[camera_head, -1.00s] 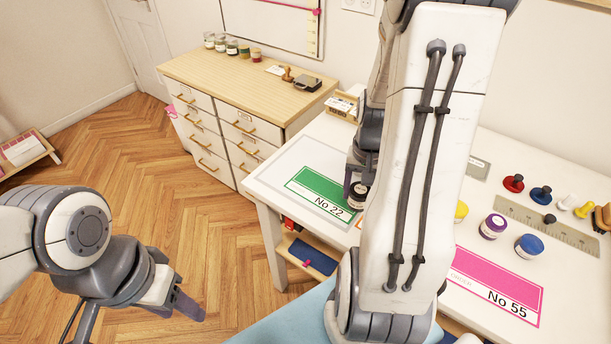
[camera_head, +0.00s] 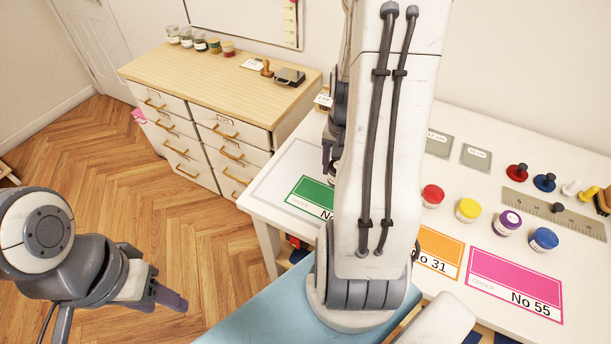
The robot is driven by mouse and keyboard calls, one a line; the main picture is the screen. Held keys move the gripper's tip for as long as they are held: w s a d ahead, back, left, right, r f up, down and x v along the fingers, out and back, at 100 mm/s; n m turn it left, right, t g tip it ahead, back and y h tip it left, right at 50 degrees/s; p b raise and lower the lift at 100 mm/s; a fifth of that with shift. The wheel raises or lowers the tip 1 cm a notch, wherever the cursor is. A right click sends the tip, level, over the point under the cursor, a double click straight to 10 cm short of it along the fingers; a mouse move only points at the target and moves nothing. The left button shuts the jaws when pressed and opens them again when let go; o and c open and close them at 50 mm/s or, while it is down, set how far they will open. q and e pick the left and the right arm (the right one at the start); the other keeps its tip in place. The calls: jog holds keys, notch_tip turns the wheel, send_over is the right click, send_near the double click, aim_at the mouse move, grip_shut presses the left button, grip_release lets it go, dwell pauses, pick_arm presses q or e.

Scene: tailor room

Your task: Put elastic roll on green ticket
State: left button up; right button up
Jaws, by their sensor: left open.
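The green ticket (camera_head: 311,193) lies on the white table at its left end, its right part hidden behind my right arm. My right gripper (camera_head: 329,158) is over the far right side of this ticket, mostly hidden behind the arm, so its jaws cannot be read. A sliver of a small dark-topped round item (camera_head: 335,172) shows just below it. It may be the elastic roll, but too little shows to be sure or to tell contact. My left gripper (camera_head: 168,297) is open and empty above the floor at lower left, away from the table.
Red (camera_head: 432,196), yellow (camera_head: 467,209), purple (camera_head: 507,222) and blue (camera_head: 543,239) round items stand on the table. Orange (camera_head: 440,254) and pink (camera_head: 515,285) tickets lie before them. Stamps and a ruler (camera_head: 555,208) are at right. A drawer cabinet (camera_head: 215,85) stands behind left.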

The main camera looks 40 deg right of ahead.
jog(key=w+f, duration=0.1)
jog(key=w, duration=0.1)
jog(key=w+a+f+p, duration=0.1)
jog(key=w+f, duration=0.1)
jog(key=w, duration=0.1)
jog(key=w+a+f, duration=0.1)
jog(key=w+f, duration=0.1)
jog(key=w, duration=0.1)
jog(key=shift+w+a+f+p, duration=0.1)
jog(key=shift+w+a+p, duration=0.15)
jog(key=shift+p, duration=0.1)
notch_tip(320, 180, down, 4)
jog(key=shift+s+r+p, duration=0.1)
jog(key=shift+r+p, duration=0.05)
jog(key=shift+p, duration=0.35)
jog(key=shift+f, duration=0.2)
jog(key=shift+f, duration=0.15)
jog(key=o, duration=1.4)
jog(key=shift+c, duration=0.2)
